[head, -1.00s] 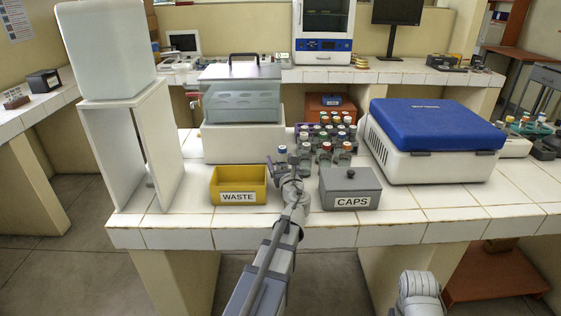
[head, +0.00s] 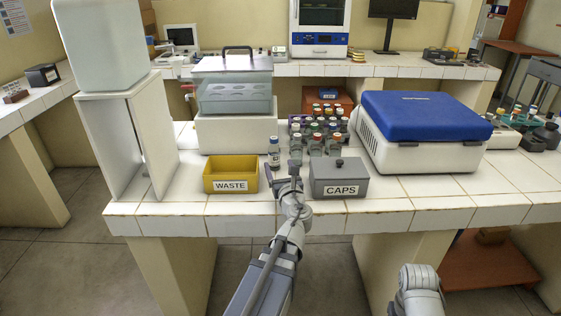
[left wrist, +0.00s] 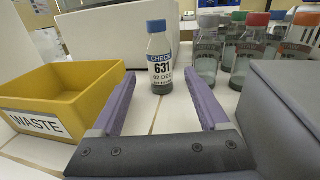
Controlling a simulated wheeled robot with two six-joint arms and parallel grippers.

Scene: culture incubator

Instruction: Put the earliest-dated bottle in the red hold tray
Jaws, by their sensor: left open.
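A clear bottle (head: 274,154) with a blue cap stands upright on the tiled bench, apart from the group and right of the waste bin. In the left wrist view the same bottle (left wrist: 160,62) shows a label reading "631" and "02 DEC". My left gripper (head: 283,176) is open and empty in front of it. Its purple fingers (left wrist: 162,100) point towards the bottle, which stands just beyond the tips. More bottles (head: 318,138) with red, white, orange and other caps stand grouped behind and to the right; their dates are unreadable. I cannot identify a red hold tray. My right gripper is out of view.
A yellow WASTE bin (head: 231,186) is left of my gripper, and a grey CAPS box (head: 338,188) is close on its right. A water bath (head: 236,134) stands behind the bin. A blue-lidded cooler (head: 424,160) fills the right side. The bench's front right is clear.

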